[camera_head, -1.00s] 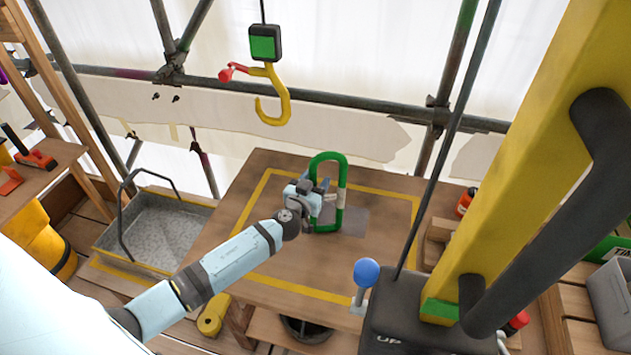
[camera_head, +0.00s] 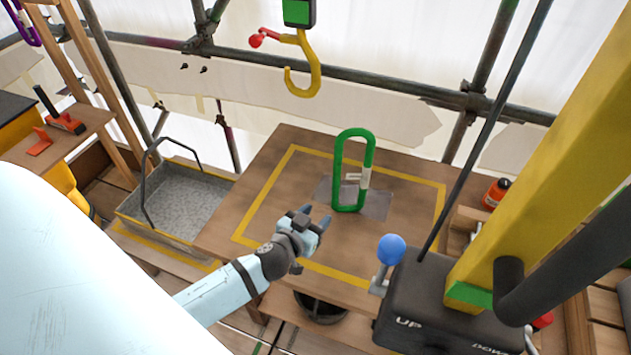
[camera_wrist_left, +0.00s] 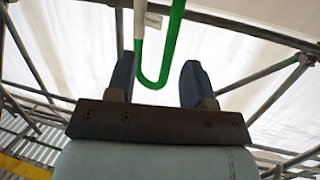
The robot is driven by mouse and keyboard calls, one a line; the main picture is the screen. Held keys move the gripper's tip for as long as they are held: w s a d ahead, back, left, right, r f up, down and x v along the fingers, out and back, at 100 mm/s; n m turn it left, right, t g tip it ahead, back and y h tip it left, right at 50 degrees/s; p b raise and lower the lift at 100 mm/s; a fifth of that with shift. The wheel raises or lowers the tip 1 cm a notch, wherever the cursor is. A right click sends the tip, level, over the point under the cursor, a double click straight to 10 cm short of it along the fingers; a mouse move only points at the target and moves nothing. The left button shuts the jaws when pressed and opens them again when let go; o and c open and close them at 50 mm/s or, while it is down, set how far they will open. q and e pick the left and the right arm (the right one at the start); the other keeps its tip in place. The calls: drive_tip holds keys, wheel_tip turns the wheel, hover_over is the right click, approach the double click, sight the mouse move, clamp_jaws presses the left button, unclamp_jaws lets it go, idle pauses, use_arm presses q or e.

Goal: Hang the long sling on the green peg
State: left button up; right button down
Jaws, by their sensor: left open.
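A long green loop (camera_head: 339,165) with a whitish section on its right side, apparently the sling, stands upright over a grey patch on the table in the head view. My left gripper (camera_head: 315,217) is open and empty, in front of the loop and to its lower left, apart from it. In the left wrist view, the loop's lower bend (camera_wrist_left: 157,80) shows beyond and between the two open fingers (camera_wrist_left: 158,75). A purple loop (camera_head: 27,28) hangs at the far upper left. I cannot make out a green peg. My right gripper is not in view.
A yellow hook (camera_head: 311,75) with a red latch hangs behind the table (camera_head: 270,165). A grey tray (camera_head: 178,205) stands left of it. A blue-knobbed lever (camera_head: 391,249), a dark control box (camera_head: 440,300) and a yellow column (camera_head: 545,160) crowd the right side.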

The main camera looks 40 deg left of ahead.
use_arm(q)
drive_tip(key=s+d+f+m+g+h, duration=0.1)
drive_tip(key=s+d+f+g+h, duration=0.1)
drive_tip(key=s+d+f, duration=0.2)
drive_tip(key=s+d+f+m+g+h, duration=0.2)
drive_tip(key=s+d+f, duration=0.2)
drive_tip(key=s, duration=0.6)
drive_tip(key=shift+s+d+f+g, duration=0.3)
drive_tip(key=shift+s+d, duration=0.1)
drive_tip(key=shift+d, duration=0.75)
